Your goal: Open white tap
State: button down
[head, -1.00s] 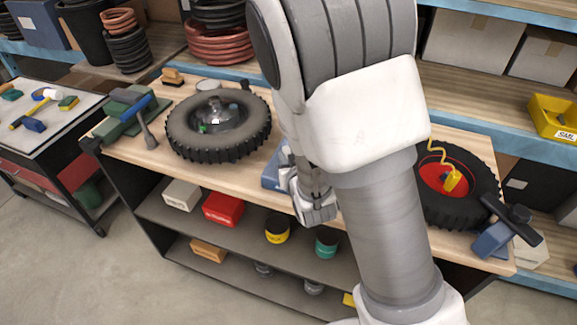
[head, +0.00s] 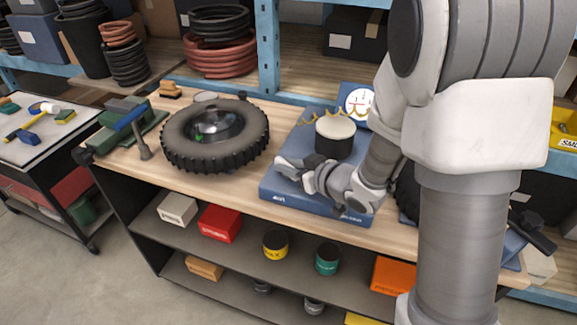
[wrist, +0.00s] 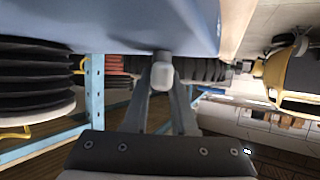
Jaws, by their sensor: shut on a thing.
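A small white-grey knob, apparently the white tap (wrist: 161,73), sits between my fingertips in the wrist view, just below a blue surface. My gripper (wrist: 161,86) is shut on it, one finger on each side. In the head view my gripper (head: 288,168) lies low over the front left part of a blue unit (head: 330,204) on the workbench. The tap itself cannot be made out clearly there. The unit carries a black cylinder with a cream top (head: 335,129) and a round white gauge (head: 358,103) behind it.
A large black tyre (head: 181,140) lies left of the blue unit on the wooden bench (head: 200,181). Another tyre is partly hidden behind my arm at right. Shelves below hold cans and boxes, including a red box (head: 220,222). A blue post (head: 268,50) rises behind.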

dwell(0.4)
jog(key=c, duration=0.7)
grip_release()
jog(key=v, duration=0.6)
jog(key=shift+d+r+p, duration=0.1)
jog(key=shift+d+p, duration=0.05)
jog(key=shift+p, duration=0.15)
jog(key=shift+s+b, duration=0.1)
jog(key=shift+b, duration=0.75)
jog(key=s+d+b, duration=0.1)
jog(key=b, duration=0.2)
jog(key=shift+s+d+r+b, duration=0.15)
jog(key=shift+s+b, duration=0.1)
jog(key=shift+b, duration=0.05)
jog(key=shift+b+v, duration=1.45)
jog(key=shift+v, duration=3.1)
jog(key=shift+w+r, duration=0.1)
